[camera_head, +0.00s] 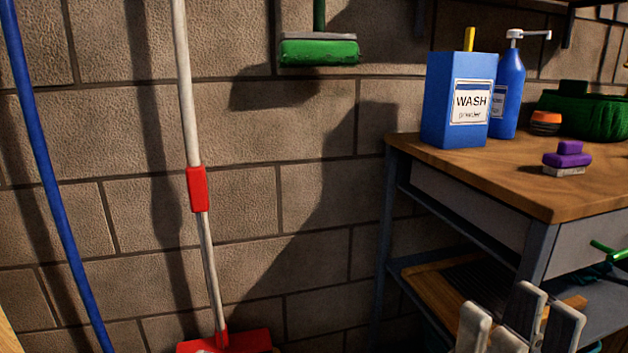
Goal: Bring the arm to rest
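My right gripper (519,322) shows at the bottom right edge, its pale grey fingers pointing up. The fingers stand apart with nothing seen between them, and the gripper looks open and empty. It is in front of the workbench's lower shelf, below the tabletop. The rest of the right arm is out of the picture. My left gripper is not in view.
The wooden-topped workbench (450,165) holds a blue wash powder box (450,75), a blue pump bottle (510,85), a purple-topped brush (567,158) and a green item (590,115). A red-and-white mop (198,190) and blue pole (50,180) lean left.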

